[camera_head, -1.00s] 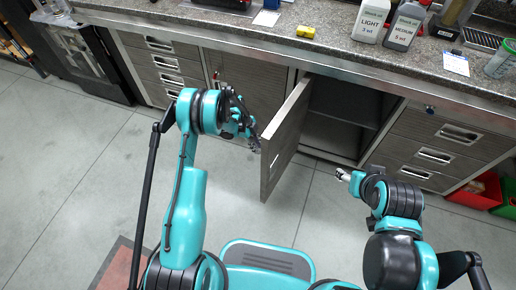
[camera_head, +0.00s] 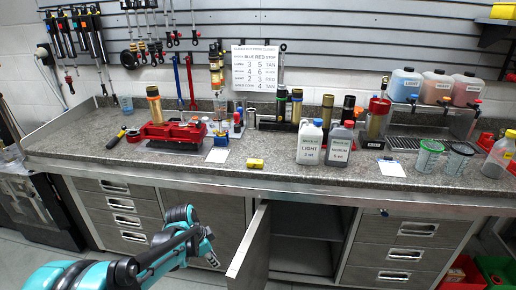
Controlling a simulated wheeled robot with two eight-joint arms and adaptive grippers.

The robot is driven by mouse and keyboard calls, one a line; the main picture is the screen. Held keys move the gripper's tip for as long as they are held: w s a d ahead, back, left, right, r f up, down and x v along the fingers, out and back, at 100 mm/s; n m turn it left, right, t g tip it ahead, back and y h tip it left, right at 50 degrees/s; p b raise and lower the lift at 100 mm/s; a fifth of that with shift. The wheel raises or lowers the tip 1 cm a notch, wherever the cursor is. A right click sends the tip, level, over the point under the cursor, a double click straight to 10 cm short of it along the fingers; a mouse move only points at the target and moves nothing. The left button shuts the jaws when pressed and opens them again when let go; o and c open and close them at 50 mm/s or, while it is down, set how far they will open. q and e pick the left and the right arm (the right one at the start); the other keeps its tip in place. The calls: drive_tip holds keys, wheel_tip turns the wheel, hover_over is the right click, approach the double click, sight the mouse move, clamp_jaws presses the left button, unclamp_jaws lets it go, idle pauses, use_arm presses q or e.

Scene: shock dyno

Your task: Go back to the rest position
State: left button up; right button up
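My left arm comes in from the lower left. My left gripper (camera_head: 209,254) is small and partly hidden behind the arm, in front of the closed cabinet front and to the left of the open cabinet door (camera_head: 254,243). A gap shows between it and the door. Whether its fingers are open or shut is not clear. My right gripper is out of view. The door stands swung outward, and the dark cabinet interior (camera_head: 302,250) beside it looks empty.
Drawers (camera_head: 405,254) flank the cabinet. Red and green bins (camera_head: 462,275) stand at lower right.

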use_arm(q)
drive_tip(key=s+a+r+n+t, duration=0.1)
drive_tip(key=s+r+n, duration=0.2)
drive_tip(key=s, duration=0.4)
drive_tip(key=s+r+n+t+y, duration=0.1)
drive_tip(key=s+r+n+t, duration=0.1)
drive_tip(key=s+r+n, duration=0.2)
drive_tip(key=s+a+r+n+t+y, duration=0.1)
drive_tip(key=s+n, duration=0.4)
drive_tip(key=s, duration=0.5)
drive_tip(key=shift+a+r+t, duration=0.3)
drive_tip(key=shift+r+t, duration=0.3)
drive_tip(key=shift+r, duration=0.75)
drive_tip(key=shift+s, duration=0.1)
